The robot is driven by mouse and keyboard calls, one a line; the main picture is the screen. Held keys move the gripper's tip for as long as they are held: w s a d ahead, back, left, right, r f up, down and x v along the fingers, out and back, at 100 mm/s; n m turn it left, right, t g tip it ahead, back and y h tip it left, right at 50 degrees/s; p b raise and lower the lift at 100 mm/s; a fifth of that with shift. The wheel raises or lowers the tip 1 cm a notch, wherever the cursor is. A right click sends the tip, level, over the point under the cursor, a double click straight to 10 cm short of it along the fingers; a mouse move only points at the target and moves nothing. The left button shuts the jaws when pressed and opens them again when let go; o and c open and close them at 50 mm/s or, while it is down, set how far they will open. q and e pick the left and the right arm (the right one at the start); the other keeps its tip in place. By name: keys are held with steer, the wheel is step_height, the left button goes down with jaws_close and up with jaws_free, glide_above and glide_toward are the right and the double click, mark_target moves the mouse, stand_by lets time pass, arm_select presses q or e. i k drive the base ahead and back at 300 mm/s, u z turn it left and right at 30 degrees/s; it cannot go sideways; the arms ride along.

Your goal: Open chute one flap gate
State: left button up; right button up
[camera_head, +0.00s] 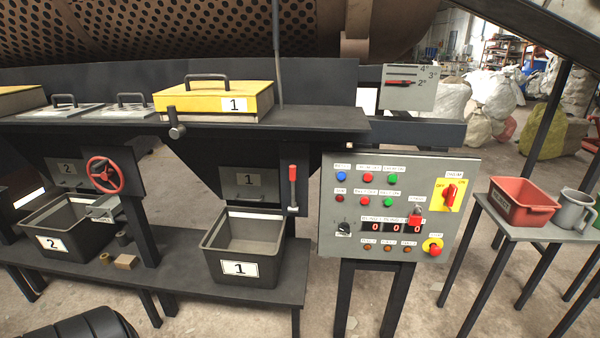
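The chute one flap gate (250,184) is a grey plate marked 1 at the lower mouth of the dark chute (215,150). It looks shut, lying flat across the chute's front. A red-handled lever (292,186) stands upright on a dark plate just right of the gate. A black bin (232,245) marked 1 sits under the chute; the part I can see inside looks empty.
A control panel (398,205) stands to the right. A yellow cover (213,100) marked 1 lies above the chute. A red handwheel (104,175) and bin two (70,240) are at left. A side table (540,232) holds a red tub (522,203) and a grey mug (572,210).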

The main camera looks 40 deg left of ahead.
mark_target(238, 182)
steer(key=u, duration=1.6)
